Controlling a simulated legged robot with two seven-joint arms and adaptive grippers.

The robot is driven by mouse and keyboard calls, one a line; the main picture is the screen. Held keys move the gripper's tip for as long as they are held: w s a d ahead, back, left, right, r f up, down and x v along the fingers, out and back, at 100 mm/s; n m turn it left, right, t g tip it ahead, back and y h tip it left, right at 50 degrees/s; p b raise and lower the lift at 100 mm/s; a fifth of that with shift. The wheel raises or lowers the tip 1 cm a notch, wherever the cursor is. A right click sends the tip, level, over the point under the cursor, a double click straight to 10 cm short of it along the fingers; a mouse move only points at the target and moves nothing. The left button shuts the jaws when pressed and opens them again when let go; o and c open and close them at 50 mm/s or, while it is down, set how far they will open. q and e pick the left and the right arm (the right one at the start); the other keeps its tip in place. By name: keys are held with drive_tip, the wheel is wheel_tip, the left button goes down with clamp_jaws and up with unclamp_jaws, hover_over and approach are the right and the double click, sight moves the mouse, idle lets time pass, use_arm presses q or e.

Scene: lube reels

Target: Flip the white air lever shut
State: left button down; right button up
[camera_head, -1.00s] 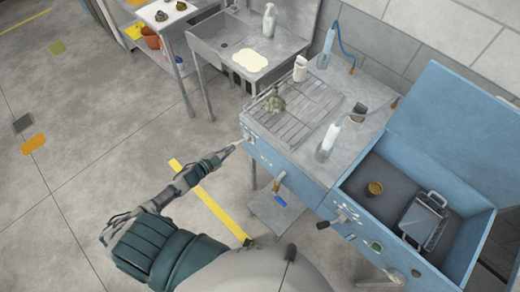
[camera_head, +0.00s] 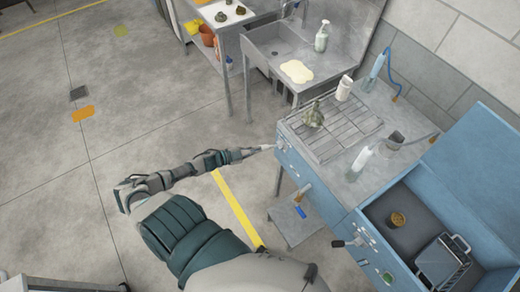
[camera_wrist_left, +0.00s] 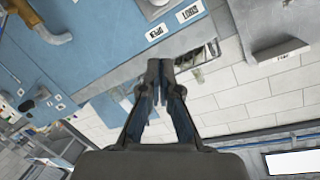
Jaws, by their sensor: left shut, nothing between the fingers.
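My left gripper (camera_head: 270,147) is shut and empty, its tip close to the front left corner of the blue bench. In the left wrist view its closed fingers (camera_wrist_left: 160,78) are just below two white labels on the blue panel, OPEN (camera_wrist_left: 155,33) and SHUT (camera_wrist_left: 189,12). A pale grey-white piece (camera_wrist_left: 153,8) shows at the top edge beside the labels. It may be the air lever, but it is cut off and I cannot tell its position. In the head view the lever is too small to make out. I cannot tell whether the fingers touch anything.
The bench (camera_head: 320,195) carries a slatted rack (camera_head: 338,130), bottles and an open blue box (camera_head: 425,215). A sink table (camera_head: 300,50) stands behind.

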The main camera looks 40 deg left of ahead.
use_arm(q)
drive_tip(key=shift+s+a, duration=2.2)
drive_tip(key=shift+s, duration=0.75)
drive_tip(key=s+a+f+n+g+y, duration=0.15)
drive_tip(key=s+f+n+y, duration=0.35)
drive_tip(key=f, duration=0.7)
drive_tip(key=s+a+f+n+g+y, duration=0.1)
drive_tip(key=s+f+n+g+y, duration=0.15)
drive_tip(key=s+f, duration=0.75)
drive_tip(key=s+d+f+n+g, duration=0.2)
drive_tip(key=s+d+f+g, duration=0.6)
drive_tip(key=s+d+f, duration=1.2)
drive_tip(key=shift+d+n+g, duration=0.35)
drive_tip(key=shift+d+g, duration=0.05)
drive_tip(key=shift+d, duration=0.85)
use_arm(e)
drive_tip(key=shift+w+d, duration=0.1)
drive_tip(key=shift+d, duration=0.3)
